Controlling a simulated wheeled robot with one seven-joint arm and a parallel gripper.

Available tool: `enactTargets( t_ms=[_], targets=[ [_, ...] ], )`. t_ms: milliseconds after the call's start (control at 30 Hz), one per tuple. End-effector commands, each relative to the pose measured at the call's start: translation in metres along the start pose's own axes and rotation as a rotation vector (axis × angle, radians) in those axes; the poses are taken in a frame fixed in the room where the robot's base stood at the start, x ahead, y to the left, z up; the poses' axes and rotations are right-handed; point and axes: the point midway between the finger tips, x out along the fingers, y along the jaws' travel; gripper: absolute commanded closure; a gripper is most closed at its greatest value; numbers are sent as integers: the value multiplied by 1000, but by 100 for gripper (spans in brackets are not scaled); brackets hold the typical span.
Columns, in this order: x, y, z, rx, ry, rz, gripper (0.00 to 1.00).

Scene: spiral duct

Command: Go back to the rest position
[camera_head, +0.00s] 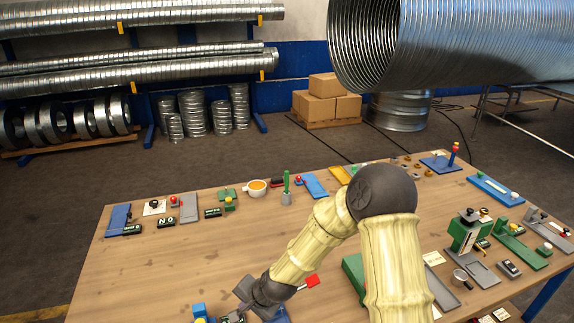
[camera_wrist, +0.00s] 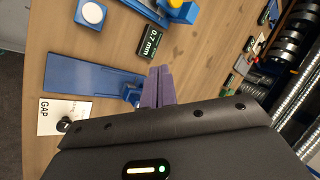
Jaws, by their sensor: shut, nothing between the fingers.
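My gripper (camera_wrist: 159,72) shows in the wrist view as two purple fingers held together with nothing between them. They are over the wooden table (camera_wrist: 200,45), close to a blue plate (camera_wrist: 85,80) with a small blue block at its end. I cannot tell whether the fingers touch that block. In the head view my arm reaches down to the front left part of the table (camera_head: 150,270). The dark hand is low in the picture there, and its fingertips are hard to make out.
A black "0.7 mm" label (camera_wrist: 147,43) and a "GAP" card (camera_wrist: 62,115) lie near the fingers. Several small fixtures, such as an orange-topped cup (camera_head: 256,189) and a green press (camera_head: 466,232), line the table. A large spiral duct (camera_head: 450,40) hangs behind. The table's left middle is bare.

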Motion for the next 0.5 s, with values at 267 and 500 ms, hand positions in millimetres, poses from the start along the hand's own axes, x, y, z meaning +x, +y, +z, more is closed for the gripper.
enactTargets(
  t_ms=[267, 500],
  targets=[
    [-81, 62, -36, -291, 59, 182, 100],
    [-158, 119, -47, -454, 73, 338, 100]
  ],
)
